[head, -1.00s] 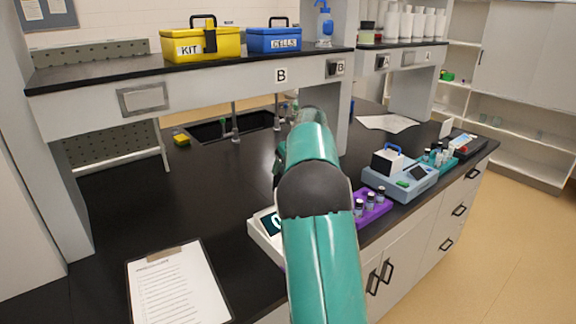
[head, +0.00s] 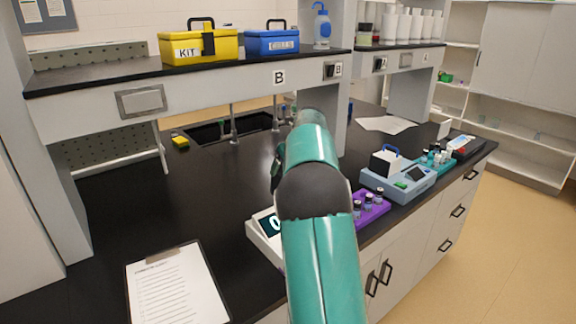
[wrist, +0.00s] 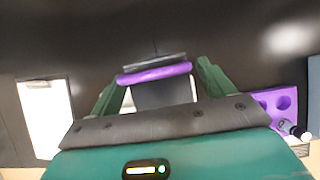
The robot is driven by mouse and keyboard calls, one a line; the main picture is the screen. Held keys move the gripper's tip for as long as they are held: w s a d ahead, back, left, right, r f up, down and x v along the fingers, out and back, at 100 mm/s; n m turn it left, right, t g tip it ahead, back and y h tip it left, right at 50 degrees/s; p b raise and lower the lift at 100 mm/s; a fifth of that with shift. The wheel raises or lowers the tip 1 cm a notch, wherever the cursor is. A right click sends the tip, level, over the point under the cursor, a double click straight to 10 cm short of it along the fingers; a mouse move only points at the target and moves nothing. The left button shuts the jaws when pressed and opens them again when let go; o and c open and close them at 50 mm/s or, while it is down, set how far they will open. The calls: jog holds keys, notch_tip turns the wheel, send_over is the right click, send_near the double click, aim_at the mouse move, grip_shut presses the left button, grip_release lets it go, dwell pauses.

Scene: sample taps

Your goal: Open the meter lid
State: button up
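The meter (head: 400,184) is a pale blue-grey device near the bench's right edge in the head view. Its dark and white lid (head: 386,163), with a blue handle on top, sits down on the body and looks shut. The meter is not clearly seen in the wrist view. My gripper (wrist: 160,74) shows in the wrist view with its two green fingers spread apart. In the head view my arm hides the fingers.
A purple vial rack (head: 370,208) stands beside the meter, and a teal rack (head: 434,161) lies beyond it. A white scale (head: 264,238) is partly behind my arm. A clipboard (head: 178,288) lies at front left. Shelf posts rise behind; the left middle bench is clear.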

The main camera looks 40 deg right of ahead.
jog(key=v, duration=1.4)
jog(key=shift+w, duration=0.1)
